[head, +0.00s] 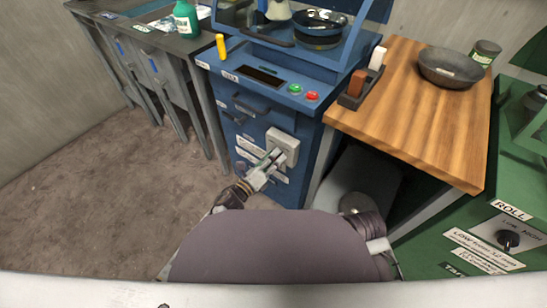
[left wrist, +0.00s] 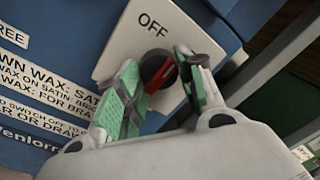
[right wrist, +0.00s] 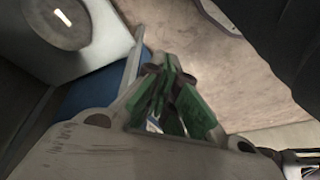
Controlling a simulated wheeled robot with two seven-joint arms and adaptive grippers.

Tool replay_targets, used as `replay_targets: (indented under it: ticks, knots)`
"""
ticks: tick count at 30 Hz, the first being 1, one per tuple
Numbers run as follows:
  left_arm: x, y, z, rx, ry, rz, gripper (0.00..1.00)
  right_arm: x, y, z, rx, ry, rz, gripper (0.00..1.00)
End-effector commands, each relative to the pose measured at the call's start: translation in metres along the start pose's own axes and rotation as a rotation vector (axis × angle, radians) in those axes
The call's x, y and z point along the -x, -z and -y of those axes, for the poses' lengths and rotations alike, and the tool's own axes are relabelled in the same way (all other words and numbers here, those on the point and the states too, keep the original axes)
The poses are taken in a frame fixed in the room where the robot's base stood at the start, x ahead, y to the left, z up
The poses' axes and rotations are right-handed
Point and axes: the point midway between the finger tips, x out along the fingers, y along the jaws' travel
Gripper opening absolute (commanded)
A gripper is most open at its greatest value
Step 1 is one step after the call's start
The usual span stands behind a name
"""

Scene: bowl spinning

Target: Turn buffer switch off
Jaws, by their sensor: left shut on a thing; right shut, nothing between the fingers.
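The buffer switch is a pale box (head: 284,146) on the front of the blue cabinet. In the left wrist view its plate (left wrist: 125,45) carries the word OFF above a round black knob (left wrist: 153,64) with a red mark.
The blue cabinet (head: 262,105) has drawer handles and green and red buttons. A wooden bench top (head: 420,120) with a dark bowl (head: 450,69) is at right. A green machine (head: 460,225) with a ROLL knob stands front right. Floor (head: 90,165) at left is clear.

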Motion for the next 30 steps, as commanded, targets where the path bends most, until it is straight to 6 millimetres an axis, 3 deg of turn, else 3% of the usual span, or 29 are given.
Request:
replay_targets:
  ticks: [18,30]
  knots:
    - [0.000,-0.001,0.002,0.578,0.004,0.043,0.14,-0.035,-0.013,-0.009,-0.010,-0.020,0.073,0.00]
    - [0.001,0.000,0.002,0.814,0.007,0.060,0.14,-0.052,-0.025,-0.014,-0.012,-0.030,0.114,0.00]
